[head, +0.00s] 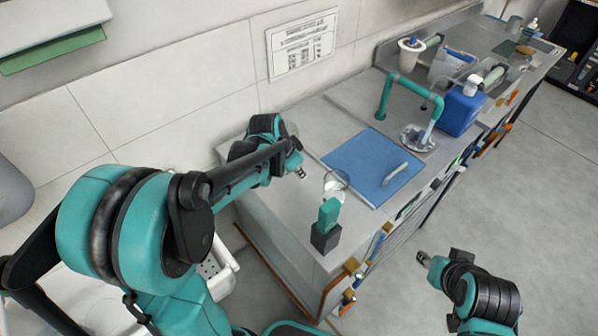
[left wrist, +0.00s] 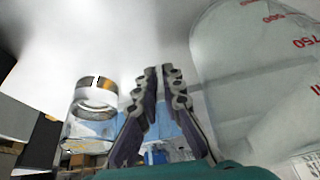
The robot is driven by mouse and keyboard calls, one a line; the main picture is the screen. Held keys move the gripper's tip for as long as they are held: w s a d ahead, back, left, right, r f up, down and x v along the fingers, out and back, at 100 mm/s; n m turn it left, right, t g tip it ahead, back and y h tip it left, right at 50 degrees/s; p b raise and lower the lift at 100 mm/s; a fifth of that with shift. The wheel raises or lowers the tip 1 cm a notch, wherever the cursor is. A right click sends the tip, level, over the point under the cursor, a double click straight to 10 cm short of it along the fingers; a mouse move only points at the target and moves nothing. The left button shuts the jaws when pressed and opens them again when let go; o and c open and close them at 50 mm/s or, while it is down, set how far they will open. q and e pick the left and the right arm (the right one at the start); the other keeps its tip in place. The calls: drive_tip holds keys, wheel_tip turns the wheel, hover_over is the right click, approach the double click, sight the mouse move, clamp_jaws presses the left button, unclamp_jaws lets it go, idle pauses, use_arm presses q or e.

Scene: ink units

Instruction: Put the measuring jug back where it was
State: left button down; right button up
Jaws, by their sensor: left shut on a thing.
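The measuring jug (left wrist: 262,75) is a large clear vessel with red numbers, filling the right of the left wrist view, close beside my fingers. In the head view only a faint clear edge of it (head: 291,128) shows behind my left wrist. My left gripper (head: 300,172) is low over the near end of the counter. Its fingers (left wrist: 160,75) are close together, shut on the jug; the exact grip point is hard to see. My right gripper (head: 422,257) is over the floor, away from the counter; its jaws are too small to read.
On the counter (head: 290,215) stand a clear glass vessel (head: 338,182) and a green block on a dark base (head: 327,225), both near my left gripper. A blue mat (head: 365,165), a tap (head: 400,85) and a blue canister (head: 460,110) lie further right. The wall rises behind.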

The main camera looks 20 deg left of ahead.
use_arm(q)
drive_tip(key=c, duration=1.7)
unclamp_jaws()
drive_tip(key=shift+f, duration=0.1)
drive_tip(key=shift+r, duration=0.25)
drive_tip(key=p+v, duration=0.5)
drive_tip(key=v, duration=0.6)
drive_tip(key=shift+s+d+r+n+t+y, duration=0.1)
drive_tip(key=shift+s+d+n+t+y, duration=0.55)
drive_tip(key=shift+s, duration=1.8)
drive_tip(key=shift+s+d+r+n+t, duration=0.1)
drive_tip(key=shift+s+d+n+t, duration=0.5)
drive_tip(key=shift+s+n, duration=1.45)
drive_tip(key=shift+s+d+r+n+t+y, duration=0.1)
drive_tip(key=shift+s+d+n+t+y, duration=0.5)
drive_tip(key=shift+s, duration=2.25)
drive_tip(key=shift+d+g+h, duration=0.25)
drive_tip(key=shift+d, duration=0.05)
